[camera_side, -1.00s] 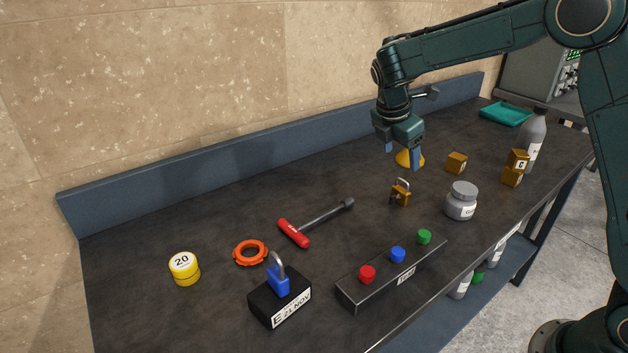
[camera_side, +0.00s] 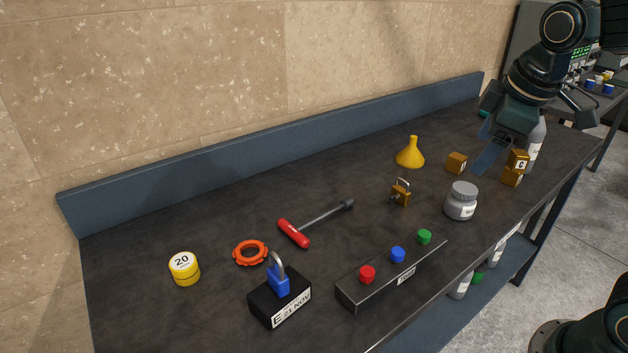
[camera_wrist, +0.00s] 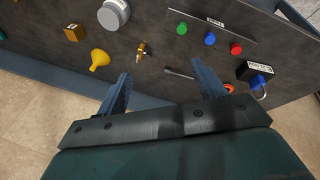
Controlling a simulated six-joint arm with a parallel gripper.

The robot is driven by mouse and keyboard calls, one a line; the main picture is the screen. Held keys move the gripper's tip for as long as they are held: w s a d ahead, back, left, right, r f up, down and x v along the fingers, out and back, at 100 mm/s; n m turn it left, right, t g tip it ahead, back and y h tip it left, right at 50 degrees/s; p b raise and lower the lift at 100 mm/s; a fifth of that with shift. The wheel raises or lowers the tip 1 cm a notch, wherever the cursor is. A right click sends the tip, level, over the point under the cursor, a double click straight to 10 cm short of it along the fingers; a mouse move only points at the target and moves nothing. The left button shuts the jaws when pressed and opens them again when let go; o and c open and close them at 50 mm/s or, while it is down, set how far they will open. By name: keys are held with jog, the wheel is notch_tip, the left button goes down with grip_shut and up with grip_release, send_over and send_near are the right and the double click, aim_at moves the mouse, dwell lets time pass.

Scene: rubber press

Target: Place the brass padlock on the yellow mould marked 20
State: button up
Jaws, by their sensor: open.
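The brass padlock (camera_side: 401,196) stands on the dark bench, shackle up, between the yellow funnel and the grey jar. It also shows in the wrist view (camera_wrist: 141,54), ahead of my fingers. The yellow mould marked 20 (camera_side: 184,269) sits at the bench's left end with nothing on it; in the wrist view I cannot make it out clearly. My gripper (camera_side: 495,152) is open and empty above the right part of the bench, to the right of the padlock and apart from it. Its two fingers also show in the wrist view (camera_wrist: 162,92).
A yellow funnel (camera_side: 410,154), a grey jar (camera_side: 461,203) and wooden blocks (camera_side: 457,163) stand near the padlock. A red-handled tool (camera_side: 294,234), an orange ring (camera_side: 250,253), a blue padlock on a black block (camera_side: 278,283) and a button box (camera_side: 390,279) lie between padlock and mould.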

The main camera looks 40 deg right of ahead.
jog(key=s+a+f+m+t+y, duration=0.1)
jog(key=s+m, duration=0.4)
jog(key=s, duration=0.5)
jog(key=shift+s+a+f+m+t, duration=0.3)
jog(key=shift+a+f, duration=0.2)
jog(key=shift+a, duration=0.6)
jog(key=shift+o, duration=0.4)
